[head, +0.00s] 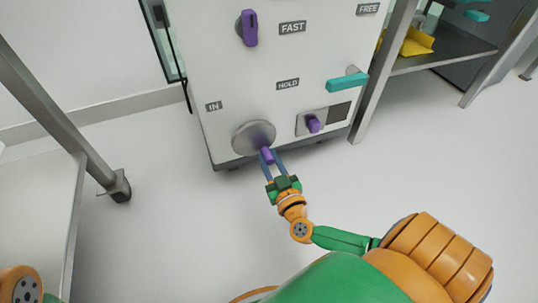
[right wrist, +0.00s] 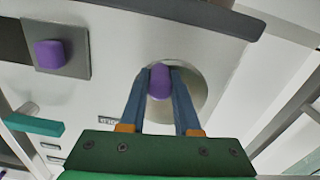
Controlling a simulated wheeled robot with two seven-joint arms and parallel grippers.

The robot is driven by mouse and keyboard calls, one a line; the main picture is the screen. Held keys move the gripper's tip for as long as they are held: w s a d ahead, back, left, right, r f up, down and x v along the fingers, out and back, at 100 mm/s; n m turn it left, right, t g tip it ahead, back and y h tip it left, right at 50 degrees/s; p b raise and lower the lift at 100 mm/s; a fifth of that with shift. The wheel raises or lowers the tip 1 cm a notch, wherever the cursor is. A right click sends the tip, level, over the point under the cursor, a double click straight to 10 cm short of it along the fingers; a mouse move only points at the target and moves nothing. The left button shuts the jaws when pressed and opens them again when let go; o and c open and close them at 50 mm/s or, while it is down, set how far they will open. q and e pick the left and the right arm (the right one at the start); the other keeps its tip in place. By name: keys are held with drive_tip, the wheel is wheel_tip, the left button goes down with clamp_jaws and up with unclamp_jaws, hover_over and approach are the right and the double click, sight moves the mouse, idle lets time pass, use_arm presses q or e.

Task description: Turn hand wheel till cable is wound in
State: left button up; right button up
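The hand wheel (head: 246,133) is a round silver disc low on the front of a white cabinet, beside the label IN. A purple handle (head: 267,156) sticks out from its lower right edge in the head view. My right gripper (head: 270,157) has its two blue fingers on either side of this handle. In the right wrist view the fingertips (right wrist: 161,78) appear to press on the purple handle (right wrist: 160,84), with the disc (right wrist: 193,90) behind. My left gripper is out of view. I cannot make out the cable being wound.
The cabinet (head: 235,85) also has a purple knob (head: 249,28) near FAST, a teal lever (head: 347,81) near HOLD and a purple switch (head: 312,123) on a plate. A shelf (head: 440,58) with yellow cloth stands right, a table (head: 35,215) left. The floor between is clear.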

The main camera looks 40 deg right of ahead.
clamp_jaws()
